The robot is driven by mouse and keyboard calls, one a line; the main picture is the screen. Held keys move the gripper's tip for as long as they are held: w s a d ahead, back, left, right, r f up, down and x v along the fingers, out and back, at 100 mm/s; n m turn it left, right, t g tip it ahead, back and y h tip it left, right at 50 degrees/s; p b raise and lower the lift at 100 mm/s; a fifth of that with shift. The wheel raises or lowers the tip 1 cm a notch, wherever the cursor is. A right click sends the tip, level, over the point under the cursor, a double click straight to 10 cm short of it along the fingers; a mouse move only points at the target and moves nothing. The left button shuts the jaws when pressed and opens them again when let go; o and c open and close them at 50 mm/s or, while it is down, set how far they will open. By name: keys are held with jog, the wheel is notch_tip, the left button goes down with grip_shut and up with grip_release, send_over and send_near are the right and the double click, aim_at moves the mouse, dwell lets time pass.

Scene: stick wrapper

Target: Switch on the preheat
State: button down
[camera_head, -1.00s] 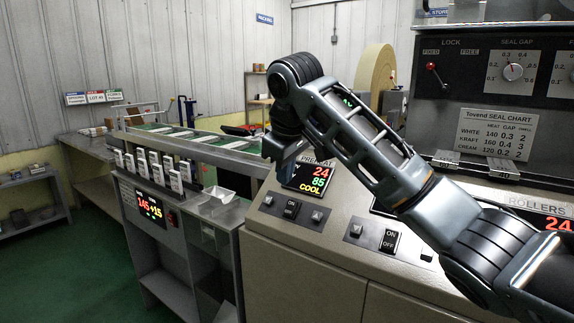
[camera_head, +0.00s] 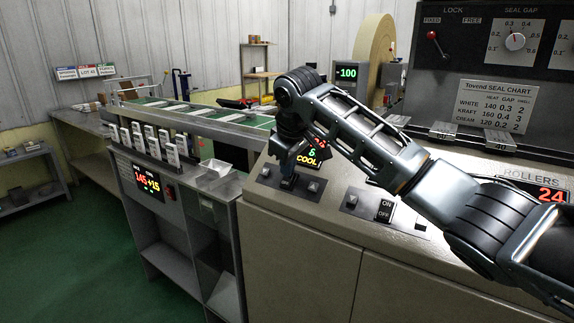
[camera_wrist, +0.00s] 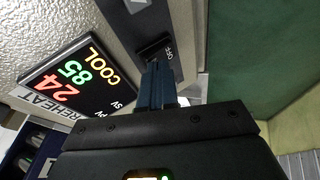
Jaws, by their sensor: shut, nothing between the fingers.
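The preheat display (camera_wrist: 76,80) reads 24 in red, 85 in green and COOL in yellow in the wrist view. In the head view my arm partly covers the display (camera_head: 312,153). The dark preheat rocker switch (camera_wrist: 153,47) sits beside the display on the sloped panel, with OFF legible on it. My gripper (camera_wrist: 154,67) is shut and empty, its fingertips at the switch and hiding part of it. I cannot tell whether they touch it or which way the rocker is tipped. In the head view my gripper (camera_head: 288,182) points down at the panel's left end.
Square buttons flank the preheat switch, one at right (camera_head: 313,187). Another ON/OFF rocker (camera_head: 385,210) lies further right on the panel. The rollers display (camera_head: 552,195) is at the far right. A grey stand with stick holders (camera_head: 150,145) is to the left.

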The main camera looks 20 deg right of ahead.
jog(key=shift+w+d+r+p, duration=0.1)
jog(key=shift+w+r+p, duration=0.05)
jog(key=shift+p, duration=0.45)
jog(key=shift+w+d+g+y+p, duration=0.1)
jog(key=shift+d+g+y+p, duration=0.05)
jog(key=shift+g+y+p, duration=0.2)
jog(key=shift+f, duration=0.25)
jog(key=shift+s+a+f+p, duration=0.3)
jog(key=shift+s+a, duration=0.15)
jog(key=shift+a, duration=0.15)
jog(key=shift+r, duration=0.15)
